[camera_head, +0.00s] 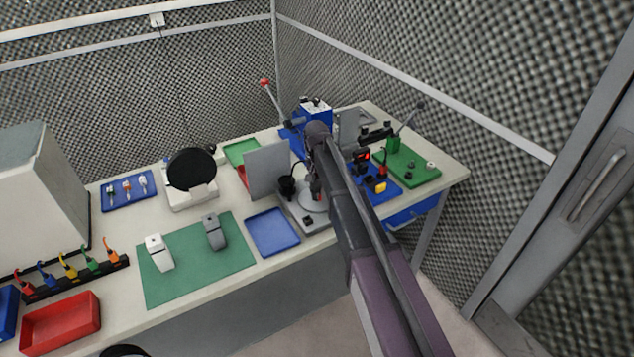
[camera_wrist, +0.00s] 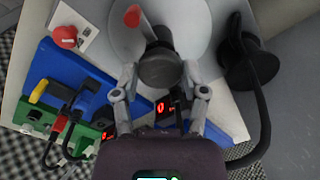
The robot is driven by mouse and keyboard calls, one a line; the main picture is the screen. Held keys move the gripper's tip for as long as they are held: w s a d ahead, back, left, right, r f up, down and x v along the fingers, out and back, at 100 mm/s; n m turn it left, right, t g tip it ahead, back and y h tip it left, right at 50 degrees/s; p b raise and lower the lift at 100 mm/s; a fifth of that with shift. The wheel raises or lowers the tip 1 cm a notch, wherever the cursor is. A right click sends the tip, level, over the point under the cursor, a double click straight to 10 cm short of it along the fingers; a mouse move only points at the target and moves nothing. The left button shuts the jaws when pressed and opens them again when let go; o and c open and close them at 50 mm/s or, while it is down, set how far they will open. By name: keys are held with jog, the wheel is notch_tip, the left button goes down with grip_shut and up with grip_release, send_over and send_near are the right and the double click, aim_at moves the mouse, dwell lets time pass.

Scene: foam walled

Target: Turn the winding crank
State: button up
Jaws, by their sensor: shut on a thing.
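The winding crank shows in the wrist view as a dark grey round knob (camera_wrist: 160,66) in front of a pale grey disc (camera_wrist: 190,22). A red piece (camera_wrist: 132,16) stands out beside it at the disc. My gripper (camera_wrist: 159,76) has one finger on each side of the knob and is shut on it. In the head view the pale disc (camera_head: 312,203) is on a grey machine on the table, to the right of the blue tray. My arm hides much of the gripper and crank there.
A black spool (camera_wrist: 250,60) stands close by the crank, with a cable running down from it. A red button (camera_wrist: 64,36) and a blue board (camera_wrist: 60,75) are on the other side. A grey upright panel (camera_head: 268,170) stands behind the machine. An empty blue tray (camera_head: 272,232) is to its left.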

jog(key=shift+n, duration=8.1)
jog(key=shift+d+n, duration=0.1)
jog(key=shift+n, duration=2.1)
jog(key=shift+n, duration=0.5)
jog(key=o, duration=1.1)
jog(key=shift+f, duration=0.1)
jog(key=shift+o, duration=0.2)
